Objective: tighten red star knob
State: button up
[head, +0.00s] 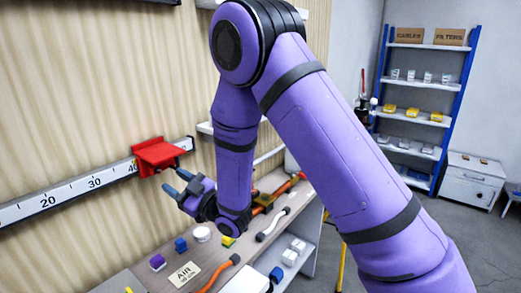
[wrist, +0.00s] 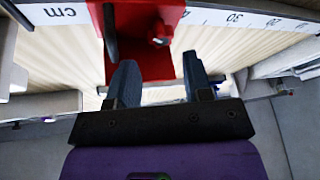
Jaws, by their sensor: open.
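A red slide block (head: 158,153) sits on the white ruler rail (head: 62,203) on the wall. In the wrist view the red block (wrist: 146,62) lies beyond my fingers, with a small round fitting (wrist: 160,40) on it. This may be the star knob, but its shape and colour are too small and dark to tell. A grey upright piece (wrist: 110,32) stands at the block's left. My gripper (head: 177,182) is open and empty, just below and in front of the block. In the wrist view my gripper (wrist: 158,62) has its fingers apart, with only the block showing between them.
Below, the bench (head: 130,280) holds a purple-topped block (head: 157,262), a blue block (head: 180,244), a white round piece (head: 202,233), an AIR label (head: 184,274) and orange-handled tools (head: 222,272). The wall stands close behind the rail. Shelving (head: 430,85) is far right.

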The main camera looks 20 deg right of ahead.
jog(key=v, duration=0.5)
jog(key=m+h, duration=0.8)
jog(key=m, duration=0.4)
send_near(157, 171)
jog(key=shift+n, duration=0.3)
jog(key=x, duration=0.8)
jog(key=shift+w+a, duration=0.15)
jog(key=shift+w, duration=0.05)
jog(key=shift+w+a+n, duration=0.1)
jog(key=shift+w+n, duration=0.05)
jog(key=shift+n, duration=0.15)
jog(key=n, duration=0.3)
jog(key=shift+t, duration=0.4)
jog(key=shift+s+n, duration=0.2)
jog(key=shift+n, duration=0.3)
jog(key=v, duration=1)
jog(key=s+d+r+m+g+h, duration=0.1)
jog(key=s+d+r+g+h, duration=0.1)
jog(key=d+r, duration=0.3)
jog(key=s+d+r+m+g+h, duration=0.2)
jog(key=s+d+r, duration=0.3)
jog(key=d, duration=0.7)
jog(key=shift+s+d+m+g+h, duration=0.3)
jog(key=shift+s+d+g+h, duration=0.1)
jog(key=shift+g+h, duration=0.45)
